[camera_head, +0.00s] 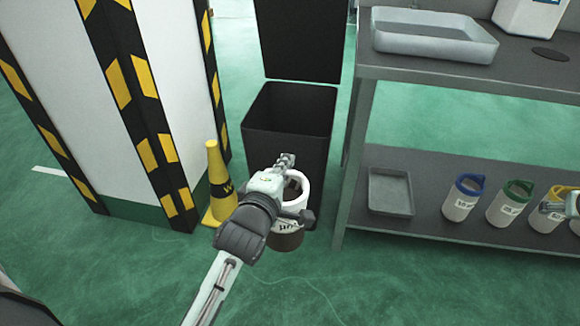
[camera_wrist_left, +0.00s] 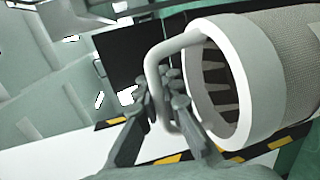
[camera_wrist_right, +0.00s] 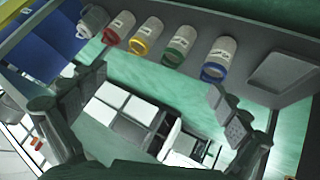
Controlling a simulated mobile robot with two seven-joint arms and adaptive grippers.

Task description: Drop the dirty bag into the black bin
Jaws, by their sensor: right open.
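The dirty bag (camera_head: 288,232) is a pale cylinder with a white ring, a loop handle, a label and a dark brown lower part. My left gripper (camera_head: 286,163) is shut on its handle and holds it in front of the black bin (camera_head: 287,125). The bin's lid stands up and its top is open. The left wrist view shows the fingers (camera_wrist_left: 163,92) on the white handle, beside the bag's open mouth (camera_wrist_left: 235,80). My right gripper (camera_wrist_right: 153,98) is open and empty in the right wrist view, with the shelf of bags beyond it.
A yellow cone (camera_head: 219,185) stands left of the bin, beside a striped pillar (camera_head: 160,90). A metal bench (camera_head: 455,75) is on the right, with a tray (camera_head: 435,35) on top. Its lower shelf holds a small tray (camera_head: 390,192) and several colour-ringed bags (camera_head: 463,200).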

